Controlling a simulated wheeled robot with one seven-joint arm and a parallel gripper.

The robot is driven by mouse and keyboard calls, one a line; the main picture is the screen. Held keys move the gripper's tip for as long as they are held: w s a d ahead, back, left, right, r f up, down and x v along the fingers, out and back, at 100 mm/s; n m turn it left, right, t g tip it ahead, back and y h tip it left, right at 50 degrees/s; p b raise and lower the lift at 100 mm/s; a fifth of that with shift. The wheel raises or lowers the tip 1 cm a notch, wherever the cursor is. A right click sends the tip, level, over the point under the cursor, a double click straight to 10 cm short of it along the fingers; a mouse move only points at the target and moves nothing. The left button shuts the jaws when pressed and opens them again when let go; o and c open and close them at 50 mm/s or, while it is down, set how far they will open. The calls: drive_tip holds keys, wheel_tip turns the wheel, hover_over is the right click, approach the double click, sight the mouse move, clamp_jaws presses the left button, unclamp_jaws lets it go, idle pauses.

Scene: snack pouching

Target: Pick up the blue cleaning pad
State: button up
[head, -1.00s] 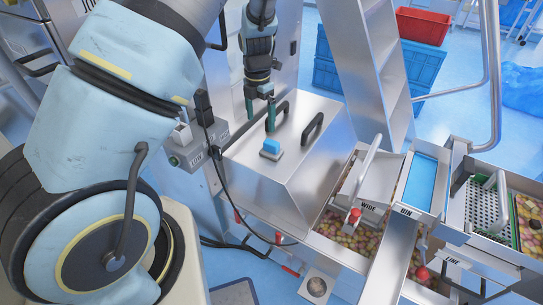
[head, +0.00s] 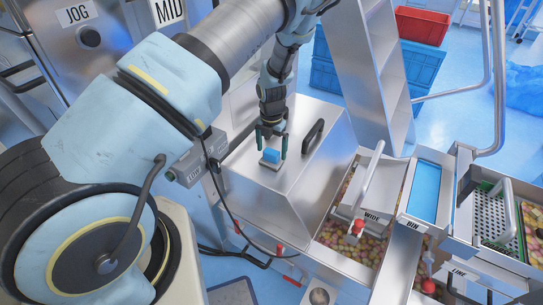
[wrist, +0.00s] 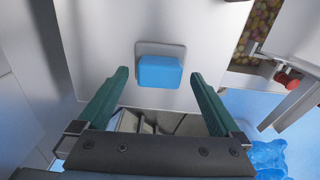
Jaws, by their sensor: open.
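The blue cleaning pad (head: 272,155) sits on the flat top of a metal housing, with a grey base plate under its blue block. In the wrist view the pad (wrist: 160,72) lies ahead of the fingertips, roughly centred between them. My gripper (head: 271,146) is above the pad with its green fingers spread to either side of it. The wrist view shows the gripper (wrist: 160,76) open and empty, with a wide gap between the fingers. I cannot tell whether the fingertips touch the housing top.
The metal housing (head: 300,170) carries a dark handle (head: 313,136) just right of the gripper. Snack-filled bins lie to the right, with a grey handle (head: 371,175) and a red knob (head: 358,227). A metal ladder (head: 375,75) and blue crates (head: 424,66) stand behind.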

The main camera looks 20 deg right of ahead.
drive_tip(key=shift+f, duration=0.9)
drive_tip(key=c, duration=1.4)
